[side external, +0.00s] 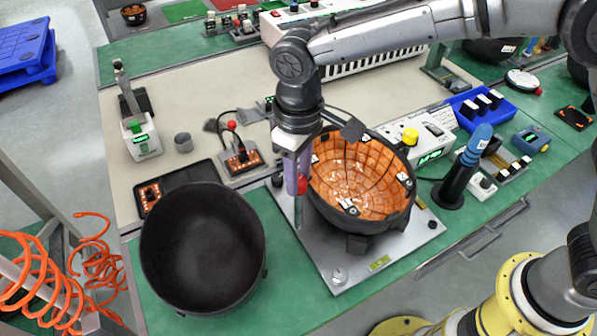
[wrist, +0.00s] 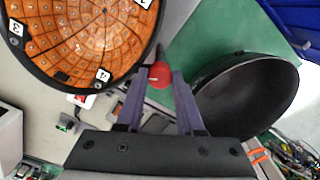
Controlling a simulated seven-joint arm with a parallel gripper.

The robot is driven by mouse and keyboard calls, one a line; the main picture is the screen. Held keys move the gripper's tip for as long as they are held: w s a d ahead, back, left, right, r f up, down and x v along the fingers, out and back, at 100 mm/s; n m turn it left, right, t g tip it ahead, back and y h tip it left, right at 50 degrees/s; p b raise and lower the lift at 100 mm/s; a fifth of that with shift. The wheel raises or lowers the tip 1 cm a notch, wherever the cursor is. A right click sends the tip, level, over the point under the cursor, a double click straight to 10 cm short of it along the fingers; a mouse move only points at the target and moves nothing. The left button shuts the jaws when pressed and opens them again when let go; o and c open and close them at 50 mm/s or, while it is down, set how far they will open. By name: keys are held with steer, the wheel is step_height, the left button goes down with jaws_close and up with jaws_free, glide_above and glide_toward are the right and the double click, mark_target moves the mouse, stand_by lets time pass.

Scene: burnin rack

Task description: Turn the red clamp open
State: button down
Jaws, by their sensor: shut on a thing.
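The red clamp (side external: 302,185) sits at the left rim of the black bowl lined with orange tiles (side external: 362,180). In the wrist view the red clamp (wrist: 159,75) shows as a round red knob between the fingertips. My gripper (side external: 297,180) points down at that rim, and its two purple fingers are shut on the red clamp. In the wrist view my gripper (wrist: 157,78) has one finger on each side of the knob. The tiled bowl (wrist: 80,35) is just left of it there.
The tiled bowl stands on a grey metal plate (side external: 340,276). An empty black bowl (side external: 203,245) stands to the left, with a dark tray (side external: 180,180) behind it. A black stand with a blue top (side external: 470,165) and a white instrument box (side external: 420,135) are to the right.

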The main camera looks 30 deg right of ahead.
steer(key=n, duration=0.6)
steer(key=shift+r+n, duration=0.1)
steer(key=shift+n, duration=0.2)
steer(key=n, duration=0.5)
stand_by(0.4)
steer(key=c, duration=0.5)
jaws_free()
steer(key=shift+c, duration=0.2)
step_height(320, 180, up, 14)
